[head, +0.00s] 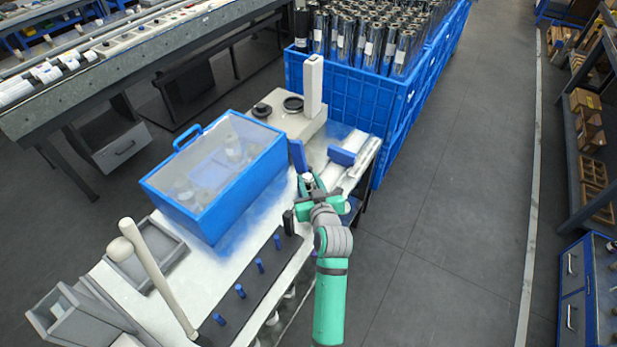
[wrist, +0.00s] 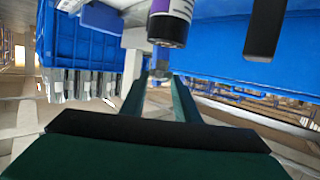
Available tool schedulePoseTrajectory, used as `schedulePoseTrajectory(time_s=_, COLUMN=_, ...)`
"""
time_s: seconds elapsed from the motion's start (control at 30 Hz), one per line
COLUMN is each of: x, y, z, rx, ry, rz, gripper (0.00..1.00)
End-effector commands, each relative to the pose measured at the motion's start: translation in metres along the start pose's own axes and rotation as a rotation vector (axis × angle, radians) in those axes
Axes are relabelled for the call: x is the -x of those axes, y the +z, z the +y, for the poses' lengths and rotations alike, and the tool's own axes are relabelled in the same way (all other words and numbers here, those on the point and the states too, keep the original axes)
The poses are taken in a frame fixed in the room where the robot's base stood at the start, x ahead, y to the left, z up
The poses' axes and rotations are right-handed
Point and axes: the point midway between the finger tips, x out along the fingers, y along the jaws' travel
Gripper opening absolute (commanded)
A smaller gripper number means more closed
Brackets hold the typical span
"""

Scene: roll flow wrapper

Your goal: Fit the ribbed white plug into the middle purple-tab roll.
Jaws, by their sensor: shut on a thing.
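My gripper (head: 309,188) is over the far right part of the white workbench, its fingers pointing away from the robot. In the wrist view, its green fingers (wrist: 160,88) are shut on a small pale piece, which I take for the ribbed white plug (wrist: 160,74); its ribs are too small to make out. A roll with a purple and white label (wrist: 174,10) and a dark end shows just beyond the fingertips, seemingly apart from the plug. In the head view the arm and gripper hide that spot, and I cannot tell which roll it is.
A blue lidded box (head: 215,175) stands left of my gripper. Blue crates (head: 352,95) full of shiny rolls stand behind. Floor at right is clear.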

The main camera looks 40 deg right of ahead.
Motion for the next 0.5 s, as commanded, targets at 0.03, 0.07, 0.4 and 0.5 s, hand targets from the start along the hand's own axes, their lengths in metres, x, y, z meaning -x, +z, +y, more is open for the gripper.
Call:
schedulePoseTrajectory(time_s=0.03, x=-0.002, y=0.006, z=0.000, rx=-0.001, ry=-0.001, rz=-0.003, gripper=0.08)
schedulePoseTrajectory(time_s=0.07, x=-0.002, y=0.008, z=-0.001, rx=-0.001, ry=-0.001, rz=-0.002, gripper=0.08)
schedulePoseTrajectory(time_s=0.4, x=-0.007, y=0.025, z=0.000, rx=-0.001, ry=0.001, rz=0.000, gripper=0.08)
schedulePoseTrajectory(time_s=0.5, x=-0.007, y=0.027, z=0.000, rx=0.000, ry=0.001, rz=0.000, gripper=0.08)
